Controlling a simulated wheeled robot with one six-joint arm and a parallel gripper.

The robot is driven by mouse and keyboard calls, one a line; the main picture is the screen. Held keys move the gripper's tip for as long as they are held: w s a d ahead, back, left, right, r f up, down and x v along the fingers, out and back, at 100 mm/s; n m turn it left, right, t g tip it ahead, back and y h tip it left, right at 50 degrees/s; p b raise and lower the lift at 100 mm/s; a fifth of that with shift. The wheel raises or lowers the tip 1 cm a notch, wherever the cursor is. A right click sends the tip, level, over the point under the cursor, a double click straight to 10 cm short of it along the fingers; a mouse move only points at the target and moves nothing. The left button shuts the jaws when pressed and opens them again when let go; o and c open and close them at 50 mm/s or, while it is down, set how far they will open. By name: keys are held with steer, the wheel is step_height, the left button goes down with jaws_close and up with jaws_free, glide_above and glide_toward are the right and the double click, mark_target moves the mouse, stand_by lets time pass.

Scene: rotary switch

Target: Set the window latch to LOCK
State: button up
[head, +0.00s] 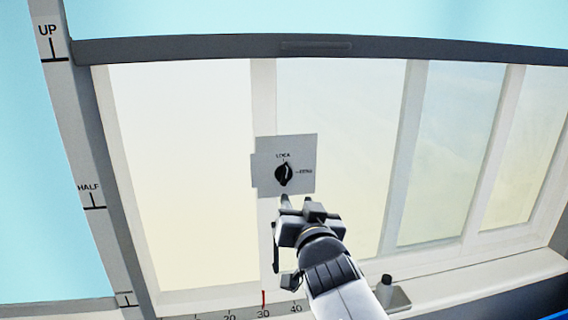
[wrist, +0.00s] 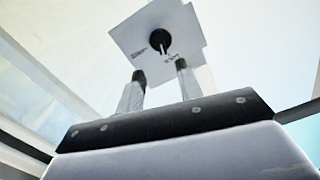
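The window latch is a black rotary knob (head: 284,173) on a pale grey plate (head: 304,150) fixed to a window post. LOCK is printed above the knob and a second, hard-to-read label is at its right. The knob's pale mark is small, and I cannot tell its exact setting. My gripper (head: 285,203) is just below the knob in the head view. In the wrist view, my gripper (wrist: 159,70) is open, with its two fingers apart and nothing between them. The knob (wrist: 160,41) is beyond the fingertips, and the plate (wrist: 185,22) shows behind.
A dark rail (head: 200,48) runs along the window top. A post at left carries UP and HALF marks. A numbered scale with a red mark (head: 263,300) lies along the sill. A small dark-capped object (head: 386,284) stands on the sill right of my arm.

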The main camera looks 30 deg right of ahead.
mark_target(286, 176)
steer(key=shift+p+x, duration=0.8)
steer(key=shift+x, duration=4.6)
steer(key=shift+r, duration=0.2)
steer(key=shift+c, duration=0.2)
jaws_close()
